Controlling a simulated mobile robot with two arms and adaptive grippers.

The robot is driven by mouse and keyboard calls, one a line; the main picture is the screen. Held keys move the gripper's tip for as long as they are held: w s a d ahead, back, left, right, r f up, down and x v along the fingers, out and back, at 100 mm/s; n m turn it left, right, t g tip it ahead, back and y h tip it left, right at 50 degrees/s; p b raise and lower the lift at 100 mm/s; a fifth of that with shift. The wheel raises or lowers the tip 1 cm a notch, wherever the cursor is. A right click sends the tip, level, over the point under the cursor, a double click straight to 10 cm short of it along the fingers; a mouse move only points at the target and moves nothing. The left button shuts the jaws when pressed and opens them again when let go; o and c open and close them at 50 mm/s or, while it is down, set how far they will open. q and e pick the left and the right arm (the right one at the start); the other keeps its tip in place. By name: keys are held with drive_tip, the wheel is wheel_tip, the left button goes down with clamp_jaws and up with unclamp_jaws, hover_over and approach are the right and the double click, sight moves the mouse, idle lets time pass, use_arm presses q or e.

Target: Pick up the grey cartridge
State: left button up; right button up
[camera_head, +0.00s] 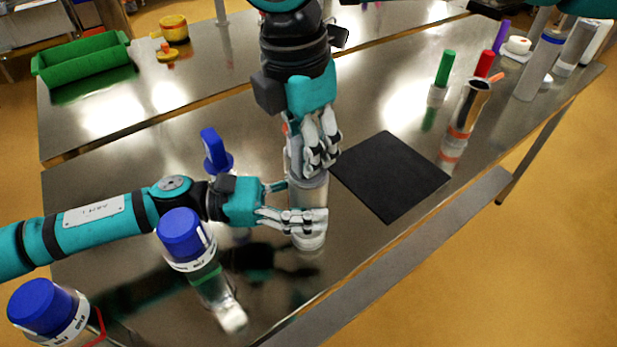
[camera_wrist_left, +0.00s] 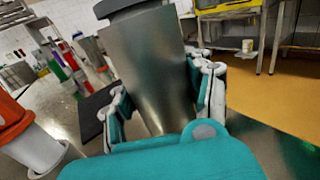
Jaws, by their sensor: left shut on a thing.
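A grey cylinder that looks like the grey cartridge (camera_head: 309,190) stands roughly upright near the middle of the metal table. It is the large shiny grey body in the left wrist view (camera_wrist_left: 150,70). My left gripper (camera_head: 308,221) is shut on its lower part, with fingers on both sides in the wrist view (camera_wrist_left: 163,98). My right gripper (camera_head: 318,150) comes down from above at the cylinder's upper part; its fingers hide the top. I cannot tell whether it grips the cylinder, or whether the base touches the table.
A black mat (camera_head: 390,175) lies just right. Blue-capped bottles (camera_head: 182,235) (camera_head: 50,312) stand front left, and a blue-handled item (camera_head: 214,152) stands behind my left wrist. A metal cup (camera_head: 467,105) and coloured tubes (camera_head: 445,70) stand back right. A green bin (camera_head: 82,62) is far left.

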clamp_jaws()
wheel_tip(320, 180, up, 18)
idle(0.6)
use_arm(q)
drive_tip(key=o, duration=1.5)
